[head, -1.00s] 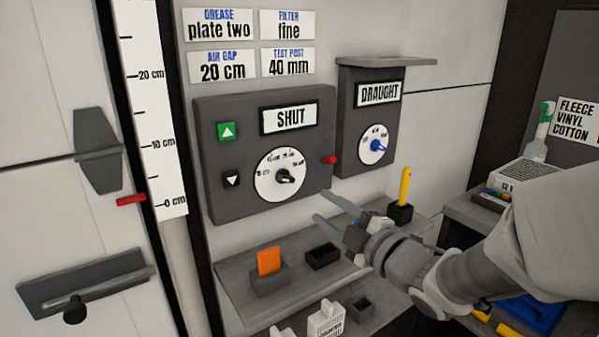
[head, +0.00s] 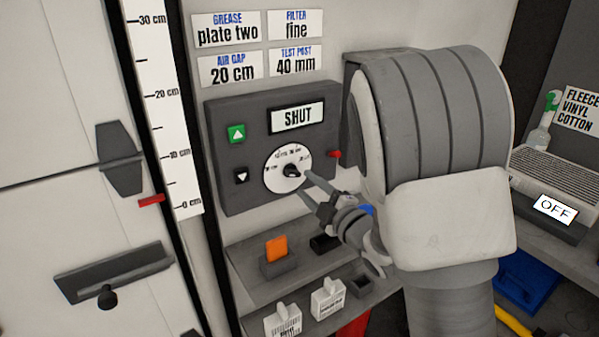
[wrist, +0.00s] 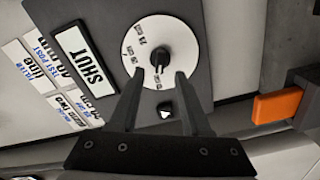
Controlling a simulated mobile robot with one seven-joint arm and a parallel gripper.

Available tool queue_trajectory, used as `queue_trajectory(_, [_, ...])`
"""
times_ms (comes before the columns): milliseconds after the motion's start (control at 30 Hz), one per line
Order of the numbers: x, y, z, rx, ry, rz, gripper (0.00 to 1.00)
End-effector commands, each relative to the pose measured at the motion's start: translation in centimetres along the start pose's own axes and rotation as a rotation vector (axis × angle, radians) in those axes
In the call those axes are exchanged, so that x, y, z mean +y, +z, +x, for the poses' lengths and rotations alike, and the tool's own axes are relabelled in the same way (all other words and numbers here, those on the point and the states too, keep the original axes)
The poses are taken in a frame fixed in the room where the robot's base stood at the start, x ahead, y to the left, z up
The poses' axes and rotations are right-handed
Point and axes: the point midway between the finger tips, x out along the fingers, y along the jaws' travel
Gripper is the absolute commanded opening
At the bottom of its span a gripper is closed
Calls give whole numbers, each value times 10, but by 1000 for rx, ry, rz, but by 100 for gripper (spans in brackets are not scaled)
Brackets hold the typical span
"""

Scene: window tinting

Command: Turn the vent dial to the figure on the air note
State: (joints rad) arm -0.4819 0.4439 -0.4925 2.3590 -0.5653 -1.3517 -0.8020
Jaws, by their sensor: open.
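The air note (head: 230,68) on the wall reads "AIR GAP 20 cm". Below it, a dark grey panel (head: 222,190) carries a display (head: 298,117) reading "SHUT" and a white dial (head: 272,184) with a black knob (head: 291,171). The dial's cm marks are too small to read surely. My gripper (head: 303,184) is open and empty at the dial's lower right. In the wrist view the knob (wrist: 160,57) shows just beyond the fingertips (wrist: 167,76), roughly between them; I cannot tell whether they touch.
Green up (head: 237,133) and black down (head: 241,176) buttons sit left of the dial, a red knob (head: 334,154) to its right. A shelf below holds an orange piece (head: 276,249) in a holder. A scale (head: 177,110) runs at left. My arm hides the draught box.

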Motion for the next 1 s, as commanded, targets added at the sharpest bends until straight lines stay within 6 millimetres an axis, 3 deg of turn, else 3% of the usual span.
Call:
queue_trajectory(100, [1,-1,20,1,-3,-1,48])
queue_trajectory(300, [0,-1,39,1,-2,1,48])
queue_trajectory(667, [0,0,43,0,0,1,48])
queue_trajectory(900, [0,0,43,0,0,1,4])
queue_trajectory(1000, [0,0,43,0,0,1,0])
